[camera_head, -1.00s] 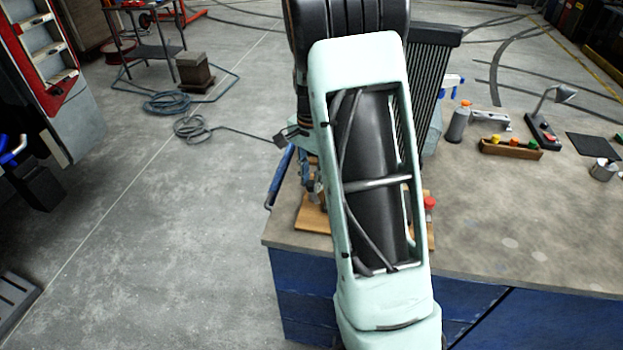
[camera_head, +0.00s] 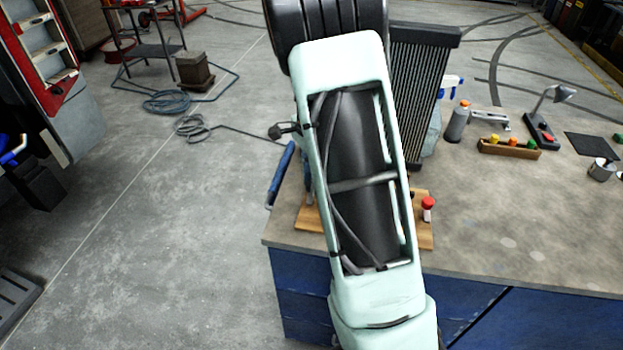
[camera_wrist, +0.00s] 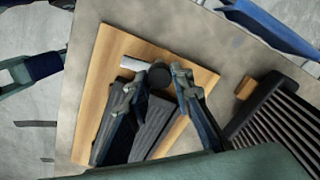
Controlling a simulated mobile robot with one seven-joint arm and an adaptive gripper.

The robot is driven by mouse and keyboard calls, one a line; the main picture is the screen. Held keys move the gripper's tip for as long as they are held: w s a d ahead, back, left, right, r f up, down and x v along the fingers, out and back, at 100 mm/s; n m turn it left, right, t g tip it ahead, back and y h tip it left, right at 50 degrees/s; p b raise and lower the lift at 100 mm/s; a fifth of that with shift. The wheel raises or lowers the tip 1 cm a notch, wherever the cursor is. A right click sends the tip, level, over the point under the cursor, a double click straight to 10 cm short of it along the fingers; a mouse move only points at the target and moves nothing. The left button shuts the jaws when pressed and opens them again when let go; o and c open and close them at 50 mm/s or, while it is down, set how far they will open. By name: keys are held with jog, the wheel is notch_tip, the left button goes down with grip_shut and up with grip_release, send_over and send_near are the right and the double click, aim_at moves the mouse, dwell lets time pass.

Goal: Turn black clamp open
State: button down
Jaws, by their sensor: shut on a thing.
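In the wrist view my gripper (camera_wrist: 157,82) is over a wooden board (camera_wrist: 92,113), with its two fingers closed in around a dark, rounded part of the black clamp (camera_wrist: 160,74). Dark grey bars (camera_wrist: 153,127) run back between the fingers. A short silver cylinder (camera_wrist: 133,63) lies beside the left fingertip. The fingers hide much of the clamp, so its exact angle cannot be told. In the head view my arm covers the gripper and the clamp; only edges of the board (camera_head: 312,218) show on either side of it.
A black finned radiator (camera_head: 424,75) stands behind the board and also shows close on the right in the wrist view (camera_wrist: 277,122). A red-topped piece (camera_head: 428,206) is at the board's right. A bottle (camera_head: 458,122) and wooden tray (camera_head: 510,151) stand farther right. The front right worktop is clear.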

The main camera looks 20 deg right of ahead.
jog(key=c, duration=1.7)
grip_release()
jog(key=shift+r, duration=0.1)
notch_tip(320, 180, up, 12)
